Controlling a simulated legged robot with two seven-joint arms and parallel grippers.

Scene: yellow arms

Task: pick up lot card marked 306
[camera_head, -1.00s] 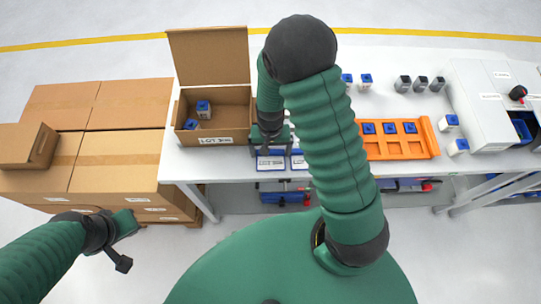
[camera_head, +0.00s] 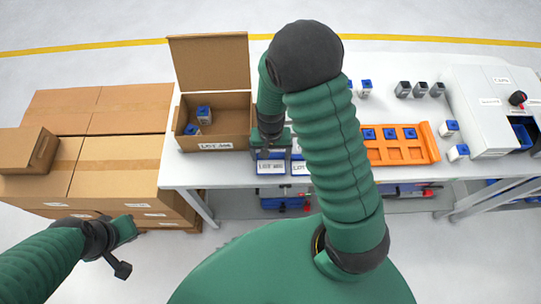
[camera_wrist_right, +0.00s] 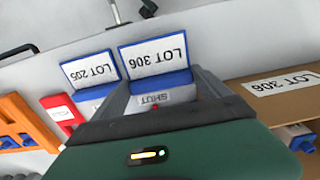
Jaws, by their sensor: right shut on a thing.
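The lot card marked 306 (camera_wrist_right: 155,55) is a white plate with black text on a blue base, and it fills the upper middle of the right wrist view. I cannot tell whether the card is clear of the table. My left gripper (camera_head: 125,250) hangs at the lower left, away from the table; its jaw opening is unclear.
A similar card marked 205 (camera_wrist_right: 90,70) stands close beside it. The open cardboard box (camera_head: 235,110) labelled LOT 306 holds blue-topped containers. An orange rack (camera_head: 405,153) stands right of my arm. Stacked cartons (camera_head: 115,150) are at the left.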

